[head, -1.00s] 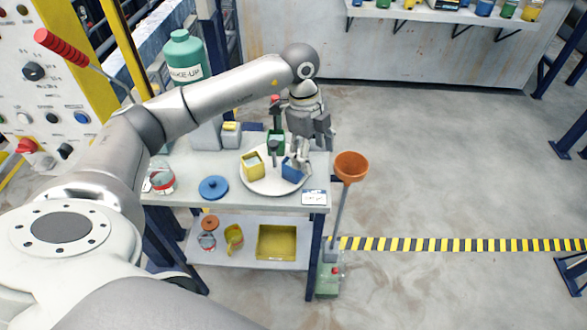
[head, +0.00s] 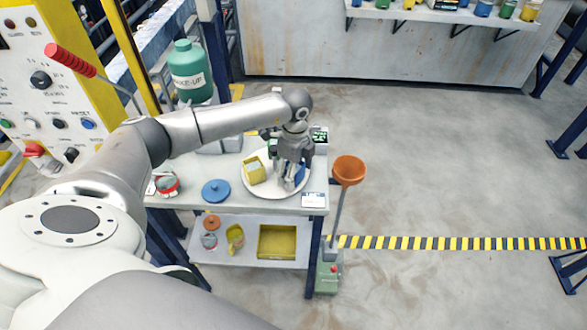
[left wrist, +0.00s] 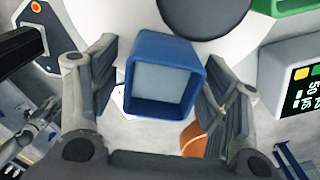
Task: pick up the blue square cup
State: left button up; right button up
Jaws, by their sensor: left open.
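The blue square cup (head: 300,173) stands on a round white plate (head: 262,191) on the table, partly hidden behind my left gripper (head: 288,181) in the head view. In the left wrist view the cup (left wrist: 162,82) is near the middle, its square opening facing the camera and its inside pale grey. My left gripper (left wrist: 160,100) is open, with one finger on each side of the cup. A narrow gap shows between each finger and the cup walls. My right gripper is not in view.
A yellow square cup (head: 254,172) shares the plate, left of the gripper. A blue lid (head: 216,190) lies on the table to the left. An orange funnel (head: 348,170) stands beyond the table's right edge. A device with a display (left wrist: 302,92) is close to the right finger.

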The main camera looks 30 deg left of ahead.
pick_arm(q)
jog(key=shift+f, duration=0.5)
jog(key=shift+c, duration=0.2)
jog(key=c, duration=1.1)
jog(key=shift+r, duration=0.1)
